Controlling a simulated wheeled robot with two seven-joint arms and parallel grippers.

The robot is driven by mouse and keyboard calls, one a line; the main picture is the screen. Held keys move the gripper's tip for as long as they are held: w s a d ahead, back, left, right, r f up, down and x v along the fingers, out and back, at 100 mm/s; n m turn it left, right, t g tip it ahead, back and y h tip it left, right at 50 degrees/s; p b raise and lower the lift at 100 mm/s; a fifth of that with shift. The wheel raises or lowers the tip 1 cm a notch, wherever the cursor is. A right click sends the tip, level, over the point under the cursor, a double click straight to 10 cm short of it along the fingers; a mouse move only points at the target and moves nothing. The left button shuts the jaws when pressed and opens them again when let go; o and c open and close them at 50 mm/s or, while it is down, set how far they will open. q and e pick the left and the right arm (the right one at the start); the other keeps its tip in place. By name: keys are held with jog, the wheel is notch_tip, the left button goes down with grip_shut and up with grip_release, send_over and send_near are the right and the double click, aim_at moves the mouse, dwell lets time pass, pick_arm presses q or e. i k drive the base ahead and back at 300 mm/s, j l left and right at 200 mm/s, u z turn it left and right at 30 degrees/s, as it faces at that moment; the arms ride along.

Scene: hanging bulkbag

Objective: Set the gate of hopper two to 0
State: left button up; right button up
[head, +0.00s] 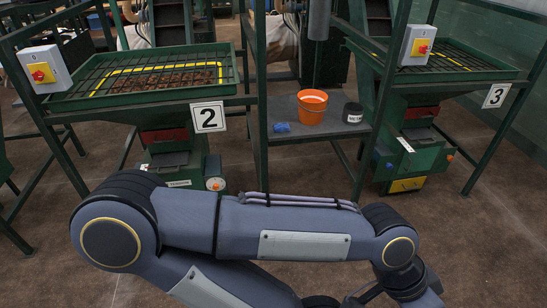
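Hopper two (78,103) stands at the left, a green steel bin with a grid over brown material, marked by a white number 2 plate (208,117). Below it is a green outlet housing (195,160) with a red part and a pale label strip. A white round dial with an orange centre (215,184) sits at its lower right. The gate's setting is too small to read. My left arm crosses the foreground, well in front of the hopper; its wrist (398,250) is at lower right. Its fingers cannot be made out clearly. My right gripper is out of view.
A grey switch box with a red knob on yellow (44,70) is on hopper two's left frame. A dark shelf (340,128) between the hoppers holds an orange bucket (311,110), a blue item (281,127) and a black tub (353,113). Hopper three (480,75) stands right.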

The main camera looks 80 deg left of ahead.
aim_at(179, 158)
jog(key=u, duration=3.7)
jog(key=i+l, duration=0.15)
jog(key=i, duration=0.3)
jog(key=i+l, duration=0.15)
jog(key=i, duration=0.3)
jog(key=i+l, duration=0.15)
jog(key=i, duration=0.35)
jog(key=i+l+u, duration=0.1)
jog(key=i, duration=0.35)
jog(key=i+l, duration=0.2)
jog(key=i, duration=0.25)
